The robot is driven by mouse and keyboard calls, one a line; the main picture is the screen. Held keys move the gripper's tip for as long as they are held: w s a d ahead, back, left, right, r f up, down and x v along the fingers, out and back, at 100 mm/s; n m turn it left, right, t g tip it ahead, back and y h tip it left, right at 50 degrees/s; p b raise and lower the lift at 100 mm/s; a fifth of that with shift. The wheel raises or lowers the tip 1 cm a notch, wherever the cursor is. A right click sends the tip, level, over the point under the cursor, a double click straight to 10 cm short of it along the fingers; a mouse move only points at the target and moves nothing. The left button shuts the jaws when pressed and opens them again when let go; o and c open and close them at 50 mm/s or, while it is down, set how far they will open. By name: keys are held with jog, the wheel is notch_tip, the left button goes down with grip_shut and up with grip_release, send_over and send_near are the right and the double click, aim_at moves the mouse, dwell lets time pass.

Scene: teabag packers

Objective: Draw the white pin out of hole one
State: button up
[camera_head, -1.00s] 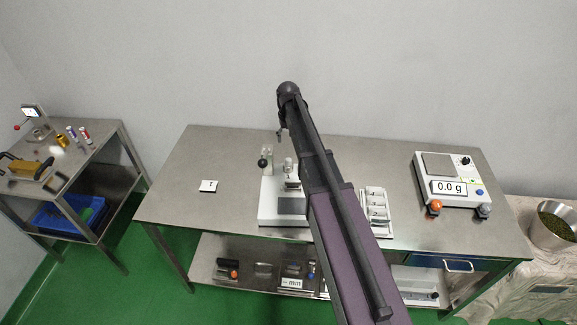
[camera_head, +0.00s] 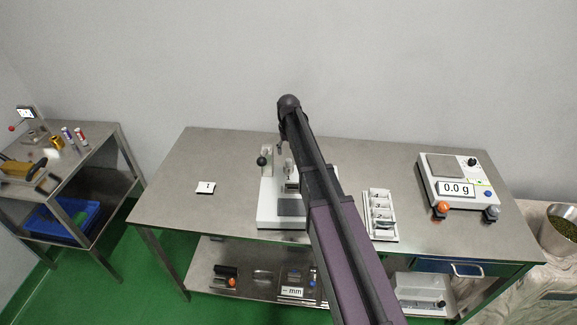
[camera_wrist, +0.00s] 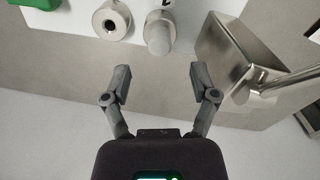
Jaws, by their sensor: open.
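My gripper (camera_wrist: 158,78) is open and empty in the wrist view, its two fingers apart. Beyond the fingertips is a white plate with a round metal collar (camera_wrist: 112,20) that has a dark central hole. Beside it stands a pale, round-ended cylinder (camera_wrist: 159,36), in line with the gap between the fingers but apart from them. I cannot tell whether it is the white pin. In the head view the white bench device (camera_head: 281,209) is partly behind my arm. The white pin and hole one cannot be made out with certainty there.
A steel box (camera_wrist: 222,52) with a bar handle stands close to the right finger. A numbered white tray (camera_head: 381,228) and a scale (camera_head: 432,196) reading 0.0 g lie right of my arm. The steel table (camera_head: 165,190) is mostly clear at left, around a small white card (camera_head: 205,188).

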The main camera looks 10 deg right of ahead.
aim_at(289, 159)
jog(key=shift+f, duration=0.15)
jog(key=shift+s+f+b, duration=0.15)
jog(key=shift+f+b, duration=2.3)
jog(key=shift+b, duration=0.15)
grip_shut()
